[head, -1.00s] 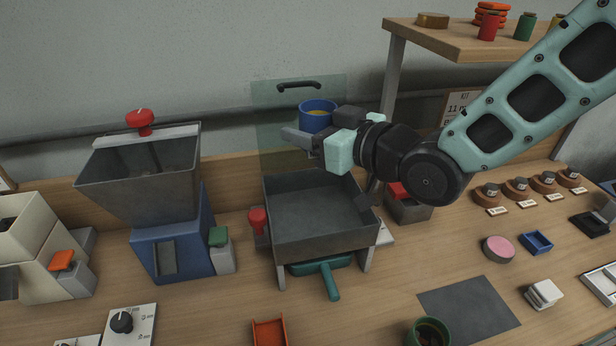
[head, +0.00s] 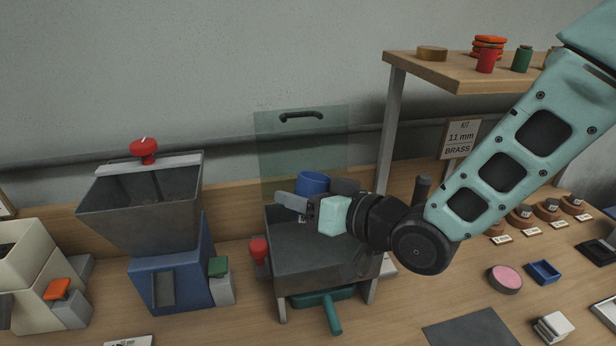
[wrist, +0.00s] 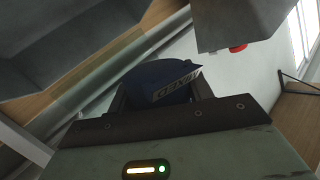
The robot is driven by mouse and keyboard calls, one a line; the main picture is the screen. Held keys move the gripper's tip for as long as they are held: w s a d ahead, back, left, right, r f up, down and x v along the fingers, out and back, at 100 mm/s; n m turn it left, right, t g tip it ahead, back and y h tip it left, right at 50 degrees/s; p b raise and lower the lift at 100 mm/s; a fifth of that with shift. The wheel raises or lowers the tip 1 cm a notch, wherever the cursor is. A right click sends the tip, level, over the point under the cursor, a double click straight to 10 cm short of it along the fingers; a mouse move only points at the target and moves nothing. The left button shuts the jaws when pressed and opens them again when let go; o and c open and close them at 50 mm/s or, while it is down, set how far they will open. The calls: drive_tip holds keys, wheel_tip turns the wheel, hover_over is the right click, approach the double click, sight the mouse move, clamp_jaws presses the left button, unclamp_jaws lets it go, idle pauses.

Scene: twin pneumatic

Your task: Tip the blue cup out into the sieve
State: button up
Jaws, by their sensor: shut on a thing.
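The blue cup (head: 312,182) is held by my gripper (head: 296,205) above the back part of the sieve. The sieve is taken to be the grey open tray (head: 318,256) on legs, with a green-handled piece (head: 332,312) below it. My gripper is shut on the cup. In the wrist view the cup (wrist: 158,78) is between the jaws and bears a white label with dark lettering. The cup's inside looks blue in the head view and no contents show. How far it is tilted is hard to tell. My gripper hides part of the tray.
A transparent panel with a dark handle (head: 302,116) stands behind the tray. A red knob (head: 259,250) is at its left side. A grey hopper on a blue base (head: 172,268) stands to the left. A wooden shelf (head: 440,66) is at the upper right.

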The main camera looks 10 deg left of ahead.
drive_tip(key=shift+s+a+f+m+g+p, duration=0.1)
drive_tip(key=shift+s+a+m+g+p, duration=0.1)
drive_tip(key=shift+s+m+p, duration=0.3)
drive_tip(key=shift+s+a+f+m+g+p, duration=0.1)
drive_tip(key=shift+s+m+g+p, duration=0.1)
drive_tip(key=shift+m+p, duration=0.45)
drive_tip(key=m+p, duration=0.2)
drive_tip(key=m+g+p, duration=0.1)
drive_tip(key=shift+s+a+f+y, duration=0.1)
drive_tip(key=shift+s+f+y, duration=0.15)
drive_tip(key=shift+s+y, duration=0.05)
drive_tip(key=shift+s+a+f+m+g+y+p, duration=0.1)
drive_tip(key=shift+s+m+g+y+p, duration=0.1)
drive_tip(key=shift+m+p, duration=0.35)
drive_tip(key=shift+s+f+m+g+y+p, duration=0.1)
drive_tip(key=shift+m+g+p, duration=0.1)
drive_tip(key=shift+m+p, duration=0.3)
drive_tip(key=m, duration=0.1)
drive_tip(key=w+m+p, duration=0.1)
drive_tip(key=shift+d+r+m, duration=0.2)
drive_tip(key=shift+r+m, duration=0.05)
drive_tip(key=shift+m, duration=0.05)
drive_tip(key=m, duration=0.1)
drive_tip(key=m+g+y, duration=0.1)
drive_tip(key=m, duration=0.1)
drive_tip(key=w+m+p, duration=0.1)
drive_tip(key=m, duration=0.1)
drive_tip(key=shift+d+r, duration=0.15)
drive_tip(key=shift+r, duration=0.2)
drive_tip(key=shift+y, duration=0.3)
